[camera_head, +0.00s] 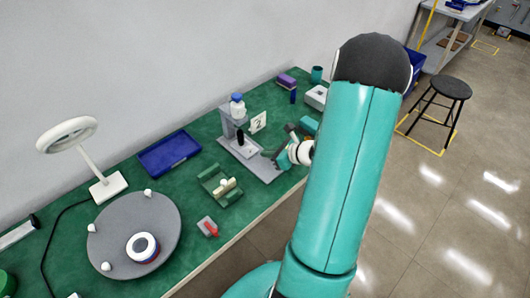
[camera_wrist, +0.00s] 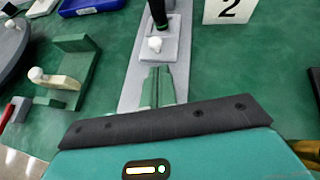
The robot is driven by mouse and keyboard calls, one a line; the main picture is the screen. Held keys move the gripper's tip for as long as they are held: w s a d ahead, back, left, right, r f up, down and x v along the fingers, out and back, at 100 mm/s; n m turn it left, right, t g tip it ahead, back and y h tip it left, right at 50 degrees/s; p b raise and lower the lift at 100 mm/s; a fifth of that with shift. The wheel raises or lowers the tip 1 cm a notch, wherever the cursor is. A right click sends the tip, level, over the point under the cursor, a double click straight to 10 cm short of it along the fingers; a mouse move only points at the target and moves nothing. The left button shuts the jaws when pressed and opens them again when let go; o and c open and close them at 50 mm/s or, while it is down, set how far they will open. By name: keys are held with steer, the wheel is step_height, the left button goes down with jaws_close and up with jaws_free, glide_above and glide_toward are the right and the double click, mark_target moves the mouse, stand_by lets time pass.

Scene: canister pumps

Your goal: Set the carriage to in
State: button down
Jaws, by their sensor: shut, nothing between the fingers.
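A grey stand (camera_head: 228,122) with a long grey base plate stands on the green table. In the wrist view, a grey block with a white knob (camera_wrist: 155,44), which looks like the carriage, sits on the base plate (camera_wrist: 137,62). A dark upright cylinder (camera_wrist: 158,14) is just beyond the knob. My gripper (camera_wrist: 157,72) is shut and empty. Its green fingertips are over the base plate, just on the near side of the knob, and appear apart from it. In the head view my gripper (camera_head: 277,155) is at the right end of the plate.
A number 2 sign (camera_head: 258,122) stands close to the right of the stand. A green bracket with a wooden bar and white knob (camera_head: 225,185), a red-handled block (camera_head: 208,227), a blue tray (camera_head: 170,152) and a round grey turntable (camera_head: 110,222) are to the left.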

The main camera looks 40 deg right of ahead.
steer(key=v, duration=1)
steer(key=shift+s, duration=0.35)
steer(key=w+a+r+n+g+y, duration=0.1)
steer(key=a+r+n+g, duration=0.3)
steer(key=a+n, duration=0.5)
steer(key=w+a+r+n+g+y, duration=0.1)
steer(key=a+r+n+g, duration=0.2)
steer(key=a+r+n, duration=0.65)
steer(key=s+a+r+n+h, duration=0.2)
steer(key=s+a+r+n, duration=0.1)
steer(key=a+n, duration=0.3)
steer(key=s+a+r+n+t+h, duration=0.1)
steer(key=s+a+r+n+h, duration=0.2)
steer(key=a+n, duration=0.3)
steer(key=shift+s+a+r+n+h, duration=0.35)
steer(key=shift+s+r+n, duration=0.3)
steer(key=shift+n, duration=0.4)
